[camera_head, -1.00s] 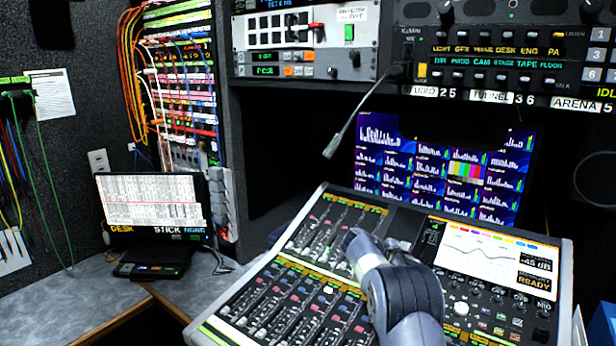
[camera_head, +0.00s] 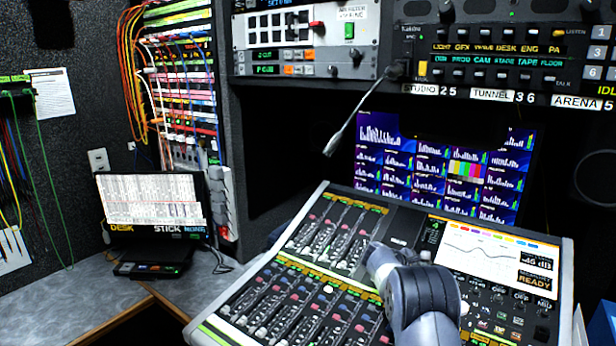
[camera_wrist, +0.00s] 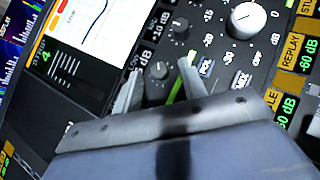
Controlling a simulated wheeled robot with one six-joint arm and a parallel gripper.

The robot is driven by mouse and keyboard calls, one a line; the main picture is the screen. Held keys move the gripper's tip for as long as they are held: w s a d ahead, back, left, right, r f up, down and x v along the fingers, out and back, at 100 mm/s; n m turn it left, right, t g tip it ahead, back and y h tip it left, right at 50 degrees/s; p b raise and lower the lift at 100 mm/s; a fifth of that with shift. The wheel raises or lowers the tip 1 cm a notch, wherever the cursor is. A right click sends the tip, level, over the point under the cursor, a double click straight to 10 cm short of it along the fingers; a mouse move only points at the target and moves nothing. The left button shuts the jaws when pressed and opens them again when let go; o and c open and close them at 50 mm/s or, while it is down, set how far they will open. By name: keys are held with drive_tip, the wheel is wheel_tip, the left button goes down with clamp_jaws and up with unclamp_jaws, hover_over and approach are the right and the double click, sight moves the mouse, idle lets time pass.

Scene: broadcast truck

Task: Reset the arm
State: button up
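My arm (camera_head: 425,300) reaches up from the bottom over the middle of the mixing console (camera_head: 205,335); its links hide part of the faders and buttons. My gripper's fingers cannot be made out in the head view. In the wrist view my gripper (camera_wrist: 158,76) has its two fingers spread apart with nothing held between them. They are over the console panel, near a small dark knob (camera_wrist: 159,70). A large white knob (camera_wrist: 246,20) is to their right. I cannot tell whether the fingertips touch the panel.
The console's lit screen (camera_head: 490,252) is right of my arm. A gooseneck microphone (camera_head: 355,122) hangs above the console's back edge, before a monitor (camera_head: 445,175). A laptop (camera_head: 152,200) stands on the left desk. The rack with cables (camera_head: 180,85) is behind it.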

drive_tip(key=n+t+b, duration=0.1)
drive_tip(key=n, duration=0.1)
drive_tip(key=n+t+b, duration=0.1)
drive_tip(key=n, duration=0.1)
drive_tip(key=n+t+y+b, duration=0.1)
drive_tip(key=t, duration=0.1)
drive_tip(key=shift+s+d+f+n, duration=0.2)
drive_tip(key=shift+s+n, duration=0.2)
drive_tip(key=n+t+y+b, duration=0.1)
drive_tip(key=n, duration=0.1)
drive_tip(key=n+t+b, duration=0.1)
drive_tip(key=n+t+y+b, duration=0.1)
drive_tip(key=n, duration=0.1)
drive_tip(key=shift+s+d+n+y+b, duration=0.25)
drive_tip(key=shift+n+y+b, duration=0.05)
drive_tip(key=shift+b, duration=0.1)
drive_tip(key=shift+s+a+r+n+t, duration=0.15)
drive_tip(key=shift+n+t, duration=0.15)
drive_tip(key=v, duration=1)
drive_tip(key=shift+r+y+b, duration=0.2)
drive_tip(key=shift+y+b, duration=0.1)
drive_tip(key=shift+s+r, duration=0.1)
